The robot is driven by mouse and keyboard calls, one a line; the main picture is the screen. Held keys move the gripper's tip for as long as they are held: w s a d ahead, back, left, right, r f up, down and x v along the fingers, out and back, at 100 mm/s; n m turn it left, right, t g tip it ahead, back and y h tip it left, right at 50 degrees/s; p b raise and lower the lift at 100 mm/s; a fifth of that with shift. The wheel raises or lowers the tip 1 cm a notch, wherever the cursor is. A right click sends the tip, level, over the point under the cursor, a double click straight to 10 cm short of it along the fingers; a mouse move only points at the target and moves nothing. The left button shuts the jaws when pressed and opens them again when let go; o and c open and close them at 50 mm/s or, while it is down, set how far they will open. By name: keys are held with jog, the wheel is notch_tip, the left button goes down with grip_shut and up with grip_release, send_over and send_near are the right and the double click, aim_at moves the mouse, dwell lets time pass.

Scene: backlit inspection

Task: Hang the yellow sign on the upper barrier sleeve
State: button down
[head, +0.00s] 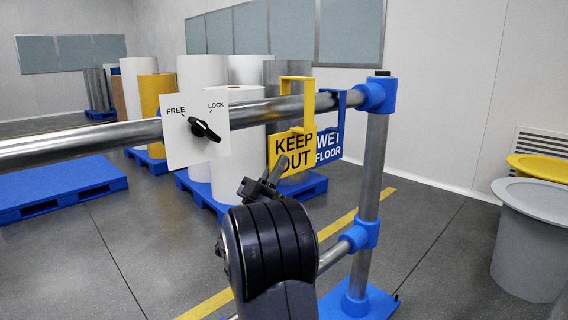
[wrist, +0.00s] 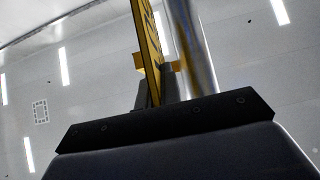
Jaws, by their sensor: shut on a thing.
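The yellow KEEP OUT sign (head: 281,153) is near the right end of the upper barrier rail (head: 245,112). The top of its yellow hook (head: 297,79) appears a little above the rail, with its legs either side; I cannot tell whether they touch. My gripper (head: 265,183) is shut on the sign's lower left part. In the wrist view the sign (wrist: 147,35) stands nearly edge-on between my fingers (wrist: 156,92), beside the shiny rail (wrist: 188,45). My arm and fingers hide part of the sign's lower edge.
A blue WET FLOOR sign (head: 329,147) hangs just right of the yellow one, close to the blue-jointed post (head: 371,175). A white FREE/LOCK plate (head: 193,149) with a black knob (head: 204,129) sits left on the rail. Rolls on blue pallets (head: 60,188) stand behind.

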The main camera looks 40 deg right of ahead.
jog(key=w+f, duration=0.3)
jog(key=w, duration=0.3)
jog(key=shift+a+f+b, duration=0.25)
jog(key=shift+f+b, duration=0.1)
jog(key=shift+b, duration=0.05)
dwell(0.4)
jog(key=c, duration=1.5)
grip_release()
jog(key=v, duration=1.1)
jog(key=shift+p, duration=0.35)
jog(key=shift+d, duration=0.1)
